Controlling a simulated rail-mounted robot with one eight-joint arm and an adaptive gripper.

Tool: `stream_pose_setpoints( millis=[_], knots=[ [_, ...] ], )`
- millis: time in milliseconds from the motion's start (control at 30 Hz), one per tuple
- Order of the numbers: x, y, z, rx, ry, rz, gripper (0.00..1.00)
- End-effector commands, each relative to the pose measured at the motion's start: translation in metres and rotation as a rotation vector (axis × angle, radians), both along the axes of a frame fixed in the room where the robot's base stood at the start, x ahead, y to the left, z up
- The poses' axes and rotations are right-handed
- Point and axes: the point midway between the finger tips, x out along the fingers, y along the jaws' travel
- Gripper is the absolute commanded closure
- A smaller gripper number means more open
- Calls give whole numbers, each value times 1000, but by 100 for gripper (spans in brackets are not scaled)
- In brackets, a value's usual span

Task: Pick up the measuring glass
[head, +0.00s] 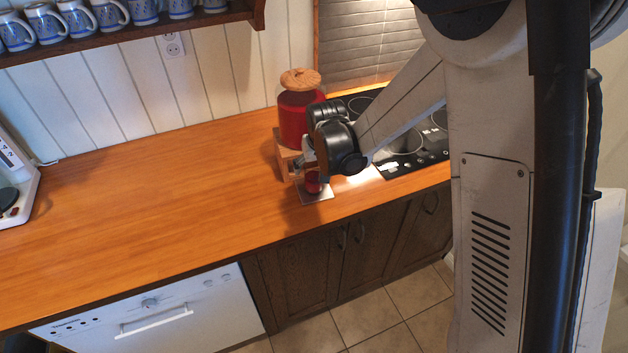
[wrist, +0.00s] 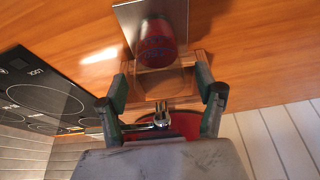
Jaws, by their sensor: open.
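The measuring glass (head: 313,184) looks like a small cup with red contents and blue markings. It stands on a thin metal plate (head: 318,197) near the front of the counter. In the wrist view the glass (wrist: 157,45) sits on the plate (wrist: 128,17), beyond my fingertips. My gripper (wrist: 162,80) is open, with one finger on each side of the view and nothing held between them. In the head view my wrist partly hides the gripper and the area right behind the glass.
A red-filled jar (head: 293,118) with a cork-like lid stands on a wooden stand (head: 282,160) behind the glass. Its metal tap (wrist: 160,121) shows between my fingers. A black cooktop (head: 412,158) lies to the right. The counter (head: 150,210) to the left is clear.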

Motion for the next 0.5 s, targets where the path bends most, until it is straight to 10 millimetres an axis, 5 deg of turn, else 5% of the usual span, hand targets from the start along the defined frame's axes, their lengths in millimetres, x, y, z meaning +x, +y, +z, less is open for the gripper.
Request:
stream_pose_setpoints(
  millis=[100, 500],
  knots=[
    [0, 0, 0, 0, 0, 0, 35],
    [0, 0, 0, 0, 0, 0, 89]
  ],
)
